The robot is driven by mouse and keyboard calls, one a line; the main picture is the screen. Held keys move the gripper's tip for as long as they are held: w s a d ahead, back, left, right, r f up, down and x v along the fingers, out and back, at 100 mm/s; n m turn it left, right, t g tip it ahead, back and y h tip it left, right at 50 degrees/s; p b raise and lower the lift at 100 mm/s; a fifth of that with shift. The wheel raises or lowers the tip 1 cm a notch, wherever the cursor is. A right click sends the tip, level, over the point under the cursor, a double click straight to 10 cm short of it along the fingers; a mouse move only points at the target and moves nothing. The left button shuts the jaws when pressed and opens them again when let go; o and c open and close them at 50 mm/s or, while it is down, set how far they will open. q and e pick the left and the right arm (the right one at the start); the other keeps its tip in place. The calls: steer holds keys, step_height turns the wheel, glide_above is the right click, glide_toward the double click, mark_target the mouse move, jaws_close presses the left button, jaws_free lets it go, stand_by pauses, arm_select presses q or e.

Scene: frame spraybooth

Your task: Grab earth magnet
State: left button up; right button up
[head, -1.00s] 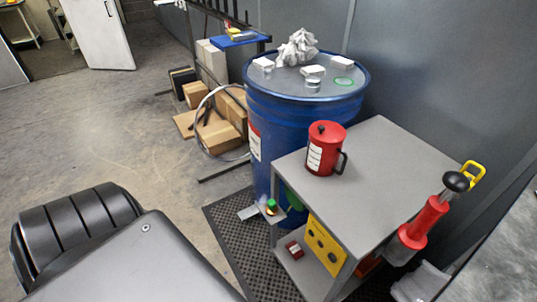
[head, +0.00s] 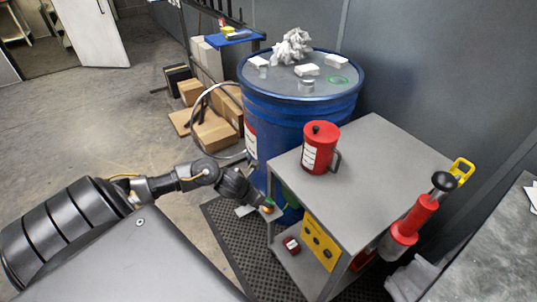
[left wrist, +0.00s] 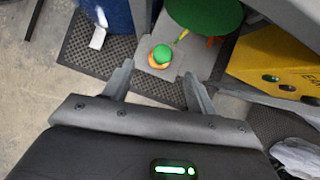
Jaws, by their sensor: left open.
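A small round piece with a green cap and orange base, seemingly the earth magnet (left wrist: 161,55), stands on a grey plate (left wrist: 158,69) in the left wrist view. A green-and-yellow lead runs from near it towards a large green disc (left wrist: 205,14). My left gripper (left wrist: 158,73) is open and empty, its fingertips either side of the line to the magnet, which lies just beyond them. In the head view the gripper (head: 256,202) reaches the cart's left side and partly hides the magnet (head: 268,208). My right gripper is not in view.
The grey cart (head: 375,170) carries a red can (head: 320,150), with a yellow box (head: 322,244) below. A blue drum (head: 300,115) stands close behind. A red pump-like tool (head: 415,217) is at the cart's right. Open floor lies left.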

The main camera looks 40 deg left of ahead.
arm_select(q)
steer(key=x, duration=0.5)
steer(key=shift+w+d+f+b, duration=0.1)
steer(key=shift+w+f+b, duration=0.1)
steer(key=shift+f+b, duration=0.15)
steer(key=shift+x, duration=2.55)
steer(key=shift+s, duration=0.15)
jaws_close()
